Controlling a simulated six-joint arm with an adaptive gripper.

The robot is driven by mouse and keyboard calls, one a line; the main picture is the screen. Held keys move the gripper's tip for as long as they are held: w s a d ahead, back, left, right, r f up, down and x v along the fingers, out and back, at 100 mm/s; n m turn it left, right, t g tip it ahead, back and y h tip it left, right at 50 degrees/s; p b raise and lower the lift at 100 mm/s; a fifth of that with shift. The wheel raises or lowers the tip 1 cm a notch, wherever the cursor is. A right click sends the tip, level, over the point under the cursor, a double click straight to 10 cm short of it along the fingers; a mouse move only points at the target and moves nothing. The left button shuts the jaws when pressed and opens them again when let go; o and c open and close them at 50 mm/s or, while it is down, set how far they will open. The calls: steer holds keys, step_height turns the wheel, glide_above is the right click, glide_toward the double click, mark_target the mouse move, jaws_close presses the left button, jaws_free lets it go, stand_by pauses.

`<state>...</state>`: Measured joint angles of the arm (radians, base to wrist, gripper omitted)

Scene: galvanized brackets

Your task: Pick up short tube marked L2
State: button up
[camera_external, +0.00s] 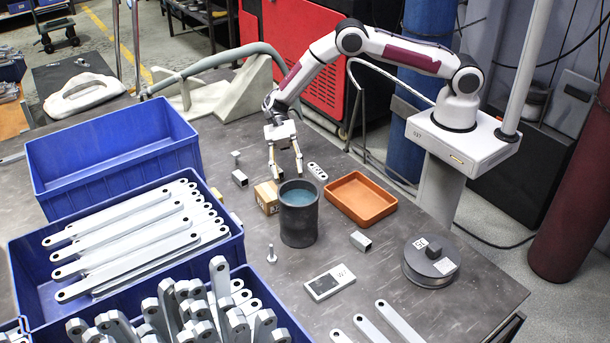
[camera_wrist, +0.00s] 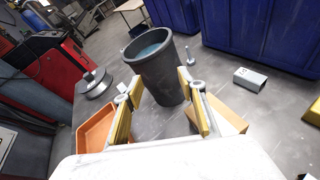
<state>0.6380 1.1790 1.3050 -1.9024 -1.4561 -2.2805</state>
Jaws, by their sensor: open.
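Two short square metal tubes lie on the table; I cannot read an L2 mark on either. One tube (camera_external: 240,178) is left of the cardboard box, and it seems to be the tube at right in the wrist view (camera_wrist: 250,79), with a small dark mark. The other tube (camera_external: 361,241) lies right of the dark pot (camera_external: 298,222). My gripper (camera_external: 286,174) is open and empty, pointing down above the table behind the pot. In the wrist view its fingers (camera_wrist: 160,84) stand apart, with the pot beyond them. Neither tube is between the fingers.
A cardboard box (camera_external: 266,198) and an orange tray (camera_external: 360,198) flank the pot.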

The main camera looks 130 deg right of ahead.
steer(key=s+a+f+n+g, duration=0.2)
steer(key=f+n, duration=0.1)
steer(key=s+a+f+n+g, duration=0.2)
steer(key=f+n+g, duration=0.1)
steer(key=f, duration=0.1)
steer(key=s+a+f+n+g, duration=0.1)
steer(key=s+f+n+g, duration=0.1)
steer(key=f, duration=0.1)
steer(key=shift+a+f+n, duration=0.35)
steer(key=shift+a+n, duration=0.05)
steer(key=shift+a, duration=0.1)
glide_toward(354, 234)
steer(key=shift+s+a+f, duration=0.15)
steer(key=shift+a+f, duration=1.1)
steer(key=shift+a, duration=0.1)
steer(key=shift+s+a, duration=0.1)
steer(key=shift+a, duration=0.45)
steer(key=shift+x, duration=2.55)
jaws_close()
